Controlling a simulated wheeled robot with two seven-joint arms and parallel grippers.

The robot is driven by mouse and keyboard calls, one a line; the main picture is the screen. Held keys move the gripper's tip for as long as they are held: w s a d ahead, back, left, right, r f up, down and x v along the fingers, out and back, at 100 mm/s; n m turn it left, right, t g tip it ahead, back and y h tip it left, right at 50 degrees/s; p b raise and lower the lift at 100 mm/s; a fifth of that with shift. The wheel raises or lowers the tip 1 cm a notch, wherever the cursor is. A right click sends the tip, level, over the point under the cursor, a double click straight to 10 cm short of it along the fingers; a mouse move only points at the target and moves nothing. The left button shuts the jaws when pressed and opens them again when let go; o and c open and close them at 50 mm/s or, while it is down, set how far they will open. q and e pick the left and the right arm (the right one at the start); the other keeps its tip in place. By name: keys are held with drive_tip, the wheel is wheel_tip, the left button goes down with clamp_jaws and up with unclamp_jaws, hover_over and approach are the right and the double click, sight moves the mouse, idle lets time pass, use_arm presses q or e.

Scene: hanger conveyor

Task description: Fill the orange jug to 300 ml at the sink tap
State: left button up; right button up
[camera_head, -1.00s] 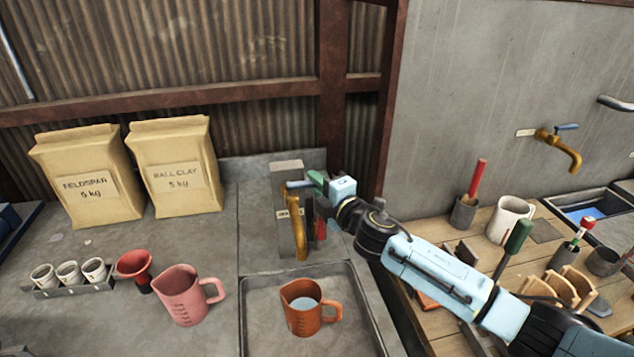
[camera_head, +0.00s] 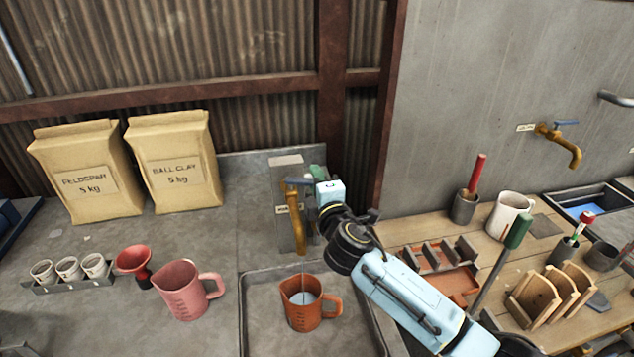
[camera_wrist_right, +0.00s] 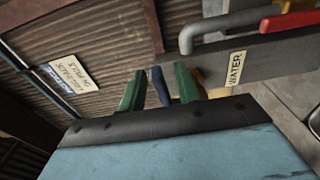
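The orange jug (camera_head: 300,318) stands upright in the sink basin (camera_head: 258,345) with water inside. Its level against the marks cannot be read. The brass tap (camera_head: 298,232) is above it, and a thin stream falls from the spout into the jug. My right gripper (camera_head: 310,178) is at the tap's blue lever (camera_head: 296,181). In the right wrist view, the green fingers (camera_wrist_right: 160,90) stand apart on either side of the dark blue lever (camera_wrist_right: 160,86), with narrow gaps showing. A WATER label (camera_wrist_right: 235,68) is beside it. My left gripper is out of view.
A pink jug (camera_head: 183,292), red funnel (camera_head: 133,260) and rack of small cups (camera_head: 68,270) stand left of the basin. Two clay bags (camera_head: 85,170) are behind. The wooden bench (camera_head: 425,230) at right holds tools and a white mug (camera_head: 508,215). A second tap (camera_head: 560,145) is on the wall.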

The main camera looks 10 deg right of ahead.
drive_tip(key=shift+s, duration=0.1)
drive_tip(key=s, duration=1.3)
drive_tip(key=shift+d+b, duration=0.35)
drive_tip(key=shift+d, duration=0.1)
drive_tip(key=shift+s, duration=0.1)
idle(1.8)
